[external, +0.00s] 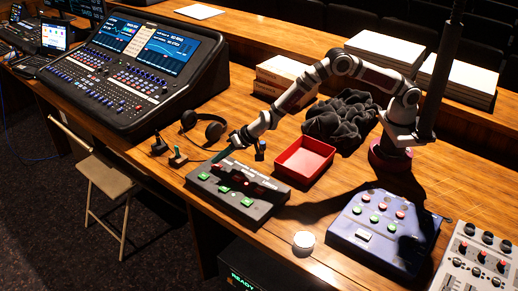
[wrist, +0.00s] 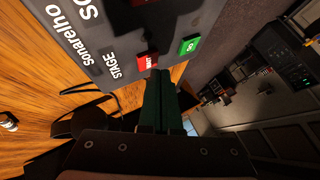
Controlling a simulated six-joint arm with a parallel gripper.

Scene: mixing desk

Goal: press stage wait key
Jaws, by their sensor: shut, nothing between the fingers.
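The dark grey cue box (external: 268,206) lies on the wooden desk, with green keys along its near side and dark red keys behind them. The red stage wait key (wrist: 146,61) and the green GO key (wrist: 189,45) sit beside that label. My gripper (wrist: 158,75) is shut and empty, its green fingertips close to the red key. I cannot tell whether they touch it. In the external view my gripper (external: 216,158) is at the box's far left end.
A red tray (external: 303,160) stands right of the box, with black cloth (external: 340,115) behind it. A blue button box (external: 385,225) and a white tub (external: 303,242) are at the front right.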

